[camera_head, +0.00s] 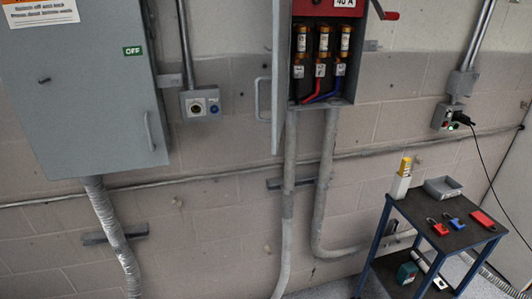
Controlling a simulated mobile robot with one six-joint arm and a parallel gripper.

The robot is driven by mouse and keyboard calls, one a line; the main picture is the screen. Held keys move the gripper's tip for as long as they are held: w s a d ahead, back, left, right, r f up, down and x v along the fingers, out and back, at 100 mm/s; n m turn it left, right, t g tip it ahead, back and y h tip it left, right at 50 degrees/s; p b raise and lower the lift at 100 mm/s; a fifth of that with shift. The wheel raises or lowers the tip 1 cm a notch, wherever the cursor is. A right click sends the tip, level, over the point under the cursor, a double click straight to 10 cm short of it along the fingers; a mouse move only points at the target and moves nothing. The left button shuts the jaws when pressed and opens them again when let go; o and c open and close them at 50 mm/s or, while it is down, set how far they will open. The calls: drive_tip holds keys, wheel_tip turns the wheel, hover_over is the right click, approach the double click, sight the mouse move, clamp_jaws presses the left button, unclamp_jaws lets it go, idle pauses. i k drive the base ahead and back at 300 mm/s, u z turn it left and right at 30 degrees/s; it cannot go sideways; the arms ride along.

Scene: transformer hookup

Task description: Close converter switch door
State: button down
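A grey switch box (348,95) hangs on the wall at the top middle, with a red top panel marked "40 A". Its door (279,70) stands open at the left side, seen nearly edge-on, with a grey handle (260,99) on its left face. Inside are three fuses (323,43) with red, blue and dark wires below them. A red-tipped lever (385,12) sticks out at the box's right side. The top of the box is cut off by the picture. No name on the box is readable. My gripper is not in view.
A large shut grey cabinet (75,110) with a green OFF label hangs at left, beside a small button box (200,104). A cart (425,205) with red and blue padlocks and a grey tray stands at lower right. Conduits (325,180) run down the wall below the switch box.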

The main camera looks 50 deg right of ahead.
sight(280, 8)
drive_tip(key=z, duration=0.05)
drive_tip(key=k, duration=1.95)
drive_tip(key=u, duration=1.25)
drive_tip(key=i, duration=1)
drive_tip(key=u, duration=0.05)
